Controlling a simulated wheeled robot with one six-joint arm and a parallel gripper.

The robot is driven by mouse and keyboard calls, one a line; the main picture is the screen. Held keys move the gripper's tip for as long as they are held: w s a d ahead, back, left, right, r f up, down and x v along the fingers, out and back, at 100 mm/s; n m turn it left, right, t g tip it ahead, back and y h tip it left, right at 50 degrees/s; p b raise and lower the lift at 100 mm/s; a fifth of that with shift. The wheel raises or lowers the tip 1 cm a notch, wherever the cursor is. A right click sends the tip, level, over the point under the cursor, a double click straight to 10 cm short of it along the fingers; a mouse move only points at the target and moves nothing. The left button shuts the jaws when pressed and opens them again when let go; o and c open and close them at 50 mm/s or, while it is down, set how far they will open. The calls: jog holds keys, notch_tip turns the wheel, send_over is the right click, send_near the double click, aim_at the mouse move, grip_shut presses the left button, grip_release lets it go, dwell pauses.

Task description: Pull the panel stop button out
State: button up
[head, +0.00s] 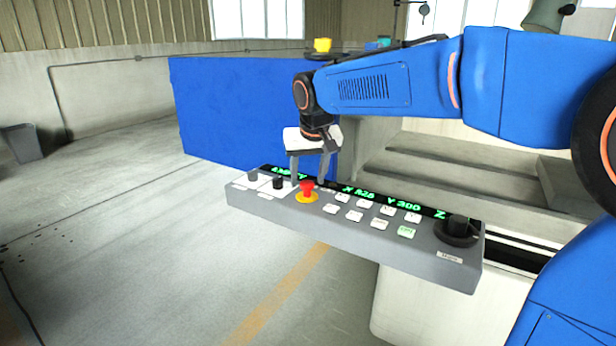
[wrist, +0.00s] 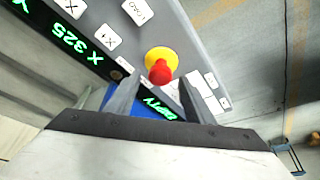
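The stop button is a red mushroom knob (head: 307,187) on a yellow disc on the sloped grey control panel (head: 350,241). In the wrist view the red knob (wrist: 161,72) with its yellow disc shows close ahead, between the lines of the two fingertips. My gripper (head: 309,181) is open, with its fingers pointing down just behind and above the button. In the wrist view the gripper (wrist: 159,80) has a clear gap between its fingers and holds nothing. I cannot tell whether a finger touches the knob.
A green-lit display strip (head: 376,195) runs along the panel's back edge. White keys (head: 354,215) lie right of the button, a black knob (head: 278,183) left of it. A large black dial (head: 457,230) is at the right end. Open floor lies left.

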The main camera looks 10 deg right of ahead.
jog(key=shift+r, duration=0.1)
jog(key=v, duration=1.7)
jog(key=shift+s+a+r, duration=0.1)
jog(key=shift+s+r, duration=0.05)
